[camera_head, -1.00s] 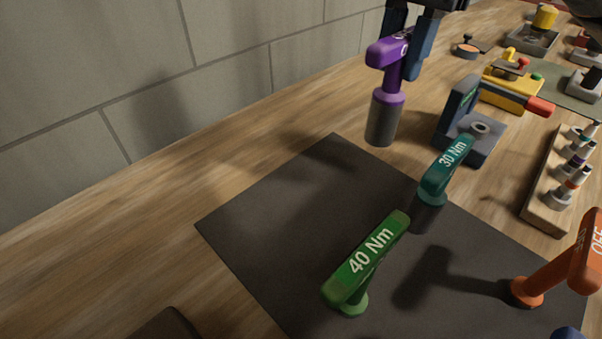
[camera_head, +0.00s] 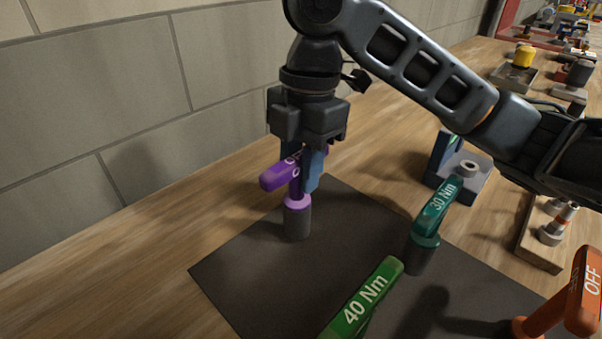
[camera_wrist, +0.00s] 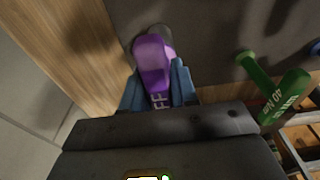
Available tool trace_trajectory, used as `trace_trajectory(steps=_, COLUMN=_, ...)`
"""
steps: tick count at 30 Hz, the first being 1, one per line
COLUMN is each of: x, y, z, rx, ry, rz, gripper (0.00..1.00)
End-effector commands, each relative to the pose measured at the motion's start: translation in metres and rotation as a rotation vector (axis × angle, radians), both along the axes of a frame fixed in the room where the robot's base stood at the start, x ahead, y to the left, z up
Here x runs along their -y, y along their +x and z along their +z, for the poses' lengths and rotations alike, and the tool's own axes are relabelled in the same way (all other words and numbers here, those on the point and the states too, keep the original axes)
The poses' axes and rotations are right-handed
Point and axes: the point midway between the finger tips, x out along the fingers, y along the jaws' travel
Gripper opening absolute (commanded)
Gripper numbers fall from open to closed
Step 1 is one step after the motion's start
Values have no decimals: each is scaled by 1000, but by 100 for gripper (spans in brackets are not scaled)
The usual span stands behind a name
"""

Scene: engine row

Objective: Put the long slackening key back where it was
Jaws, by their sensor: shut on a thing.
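My gripper (camera_head: 304,185) is shut on the handle of a purple T-shaped key (camera_head: 297,204) with a dark grey socket end. The key hangs upright, socket down, over the far left part of the dark mat (camera_head: 250,262). I cannot tell whether its socket touches the mat. The wrist view shows the purple key (camera_wrist: 152,62) between the blue fingers, with "FF" lettering partly hidden by the gripper. An orange key marked OFF (camera_head: 560,295) stands at the right front of the mat.
A green 40 Nm key (camera_head: 365,298) and a teal 30 Nm key (camera_head: 437,208) stand on the mat. A blue-grey fixture (camera_head: 462,172) and a wooden rack (camera_head: 540,240) are to the right. A block wall (camera_head: 130,90) runs behind at the left.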

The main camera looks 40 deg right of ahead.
Motion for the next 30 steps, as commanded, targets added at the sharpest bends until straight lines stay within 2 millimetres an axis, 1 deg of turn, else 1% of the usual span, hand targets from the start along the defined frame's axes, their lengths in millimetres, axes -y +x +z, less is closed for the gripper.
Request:
trace_trajectory(steps=1, x=0, y=0, z=-7, rx=-2, ry=3, rz=-2, gripper=0)
trace_trajectory(steps=4, x=0, y=0, z=-14, rx=1, ry=2, rz=0, gripper=0)
trace_trajectory(steps=13, x=1, y=0, z=-15, rx=1, ry=0, rz=0, gripper=0)
trace_trajectory(steps=17, x=0, y=0, z=-19, rx=1, ry=1, rz=0, gripper=0)
trace_trajectory(steps=18, x=0, y=0, z=-20, rx=0, ry=0, rz=0, gripper=29)
trace_trajectory(steps=26, x=1, y=0, z=-19, rx=0, ry=0, rz=0, gripper=54)
trace_trajectory(steps=30, x=0, y=0, z=-19, rx=0, ry=0, rz=0, gripper=54)
